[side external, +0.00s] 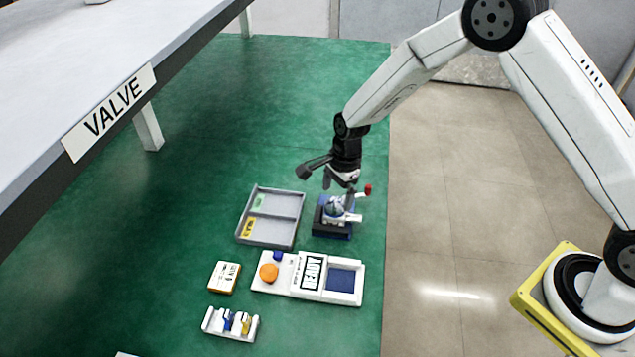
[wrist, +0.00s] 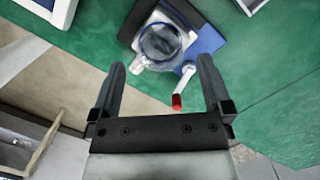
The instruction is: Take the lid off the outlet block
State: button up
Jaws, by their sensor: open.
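The outlet block (side external: 333,229) stands on the green mat, with a dark and blue base and a pale body. A clear, round, dome-like piece that looks like the lid (side external: 335,207) sits on top of it. In the wrist view the lid (wrist: 160,42) shows as a clear circle with a pale tab at its lower left. A white lever with a red tip (wrist: 178,99) sticks out from the block. My gripper (side external: 341,182) is open and empty just above the block. In the wrist view its fingers (wrist: 162,65) point toward the block, with the lid beyond the tips.
A grey two-part tray (side external: 270,245) with green and yellow labels lies left of the block. In front are a white READY panel (side external: 345,297) with an orange knob (side external: 269,272), a small labelled box (side external: 225,277) and a white rack (side external: 214,324). A VALVE-signed table (side external: 110,110) overhangs the left.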

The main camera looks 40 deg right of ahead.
aim_at(335, 206)
jog(key=shift+a+f, duration=0.2)
jog(key=shift+f, duration=1)
jog(key=c, duration=1.1)
